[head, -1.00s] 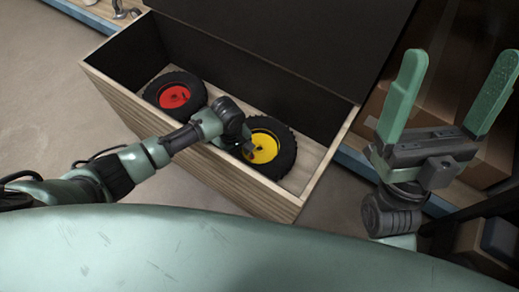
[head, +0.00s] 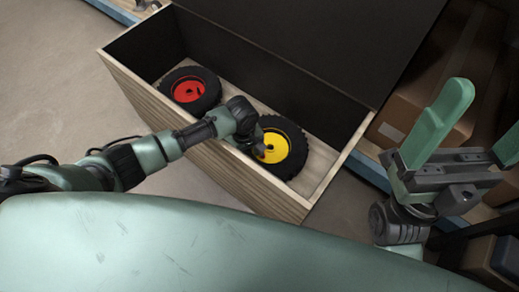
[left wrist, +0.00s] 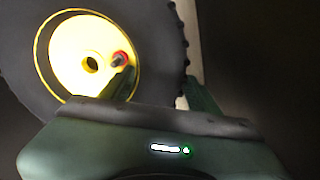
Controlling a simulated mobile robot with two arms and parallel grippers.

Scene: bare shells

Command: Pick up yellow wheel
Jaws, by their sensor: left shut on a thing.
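The yellow wheel (head: 291,163), a black tyre with a yellow hub, is in the right part of an open wooden box (head: 215,158). My left gripper (head: 258,145) reaches over the box's front wall and is shut on its tyre. In the left wrist view the yellow wheel (left wrist: 72,45) fills the upper left. The left gripper (left wrist: 160,92) has one finger on the hub side and the other behind the tyre. I cannot tell whether the wheel touches the box floor. My right gripper (head: 480,130) is open and empty, outside the box on the right.
A wheel with a red hub (head: 188,91) lies in the left part of the box. The box's dark lid (head: 320,35) stands open at the back. Cardboard boxes (head: 415,120) sit on a shelf at the right. Floor (head: 45,85) is clear at the left.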

